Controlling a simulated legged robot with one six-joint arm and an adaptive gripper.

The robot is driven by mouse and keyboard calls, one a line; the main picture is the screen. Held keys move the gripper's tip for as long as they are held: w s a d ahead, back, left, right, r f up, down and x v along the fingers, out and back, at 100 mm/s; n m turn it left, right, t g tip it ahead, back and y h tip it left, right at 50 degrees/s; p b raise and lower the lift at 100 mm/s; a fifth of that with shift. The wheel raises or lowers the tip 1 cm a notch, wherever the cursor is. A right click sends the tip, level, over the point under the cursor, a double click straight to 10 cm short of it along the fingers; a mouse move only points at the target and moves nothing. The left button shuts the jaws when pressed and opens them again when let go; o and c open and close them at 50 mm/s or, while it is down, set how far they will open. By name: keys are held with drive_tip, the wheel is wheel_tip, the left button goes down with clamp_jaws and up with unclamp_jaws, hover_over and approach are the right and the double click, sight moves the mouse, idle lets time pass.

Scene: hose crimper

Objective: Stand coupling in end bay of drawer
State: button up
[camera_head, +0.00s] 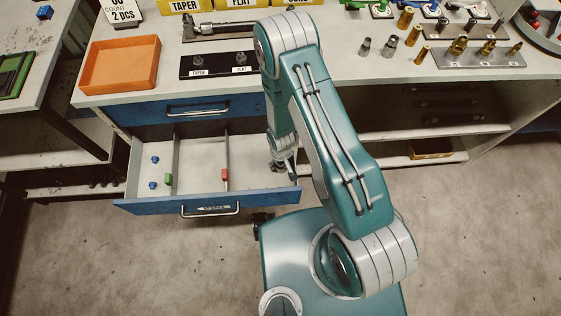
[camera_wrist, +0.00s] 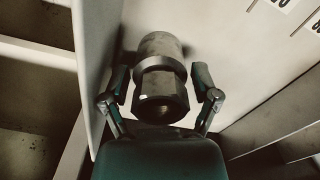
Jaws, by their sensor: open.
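The blue-fronted drawer (camera_head: 160,205) is pulled out and has dividers across it. My gripper (camera_head: 284,165) reaches down into its right end bay (camera_head: 252,176), close to the right side wall. In the wrist view a dark metal coupling (camera_wrist: 160,78) sits between the two fingers of my gripper (camera_wrist: 162,88). The fingers are open, with a gap to the coupling on the right side. The coupling's near round end faces the camera and it seems to stand on the bay floor. In the head view my gripper mostly hides it.
Blue pieces (camera_head: 154,160), a green block (camera_head: 168,180) and a red block (camera_head: 225,175) are in the drawer's other part or by its dividers. An orange tray (camera_head: 120,65) and a TAPER/FLAT holder (camera_head: 215,65) stand on the bench above. Brass and steel fittings (camera_head: 405,18) stand at right.

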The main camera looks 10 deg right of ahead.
wheel_tip(320, 180, up, 12)
drive_tip(key=shift+r, duration=0.15)
idle(0.5)
drive_tip(key=w+d+r+m+t, duration=0.1)
drive_tip(key=d+r, duration=0.1)
drive_tip(key=r, duration=1.1)
drive_tip(key=d+r+m+t, duration=0.1)
drive_tip(key=d+r+t, duration=0.15)
drive_tip(key=r, duration=1.05)
drive_tip(key=s+d+r+m+t, duration=0.1)
drive_tip(key=s+d+r, duration=0.1)
drive_tip(key=s+r, duration=0.4)
drive_tip(key=s+d+r+m+t, duration=0.1)
drive_tip(key=s+d+r, duration=0.2)
drive_tip(key=s+r, duration=0.4)
wheel_tip(320, 180, up, 2)
drive_tip(key=shift+s+d+r, duration=0.1)
drive_tip(key=shift+s+d, duration=0.1)
drive_tip(key=shift+d, duration=0.05)
